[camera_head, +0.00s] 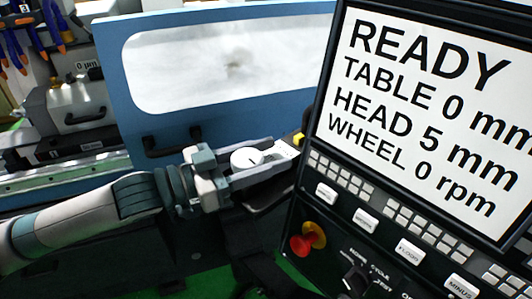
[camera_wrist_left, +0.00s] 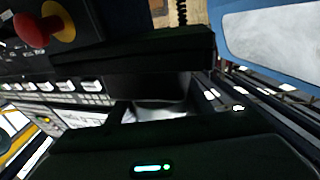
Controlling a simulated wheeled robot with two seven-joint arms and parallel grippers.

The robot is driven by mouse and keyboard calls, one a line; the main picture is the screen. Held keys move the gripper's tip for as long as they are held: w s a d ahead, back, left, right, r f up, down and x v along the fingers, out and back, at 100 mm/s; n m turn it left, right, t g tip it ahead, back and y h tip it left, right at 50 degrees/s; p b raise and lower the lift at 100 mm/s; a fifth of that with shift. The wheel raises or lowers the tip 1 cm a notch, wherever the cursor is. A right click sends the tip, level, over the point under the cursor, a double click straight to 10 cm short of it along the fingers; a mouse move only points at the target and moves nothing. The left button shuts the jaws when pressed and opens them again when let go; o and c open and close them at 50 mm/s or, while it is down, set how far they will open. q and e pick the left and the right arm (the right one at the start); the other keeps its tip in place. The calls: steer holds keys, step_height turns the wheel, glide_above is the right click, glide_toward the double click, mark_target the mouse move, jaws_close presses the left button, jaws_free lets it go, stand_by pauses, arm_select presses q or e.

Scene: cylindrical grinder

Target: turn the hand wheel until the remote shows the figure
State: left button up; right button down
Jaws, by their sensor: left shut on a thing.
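A round white hand wheel (camera_head: 247,157) with a short dark mark shows in the head view. A small pale panel (camera_head: 284,149) lies just right of it. Both appear to belong to the remote; any figure there is too small to read. My left gripper (camera_head: 272,165) reaches in from the left and is shut around the remote, with the hand wheel showing between its fingers. In the left wrist view, the dark gripper body hides most of the held thing. My right gripper is not in view.
The machine screen (camera_head: 432,110) reads READY, TABLE 0 mm, HEAD 5 mm, WHEEL 0 rpm. Below it are keys and a red stop button (camera_head: 302,244) with yellow surround, also in the wrist view (camera_wrist_left: 38,31). A blue door (camera_head: 180,120) with a window stands behind my gripper.

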mark_target(247, 164)
arm_select(q)
steer(key=shift+r+m+g+h, duration=0.1)
steer(key=shift+m+g+h, duration=0.25)
steer(key=shift+g, duration=0.25)
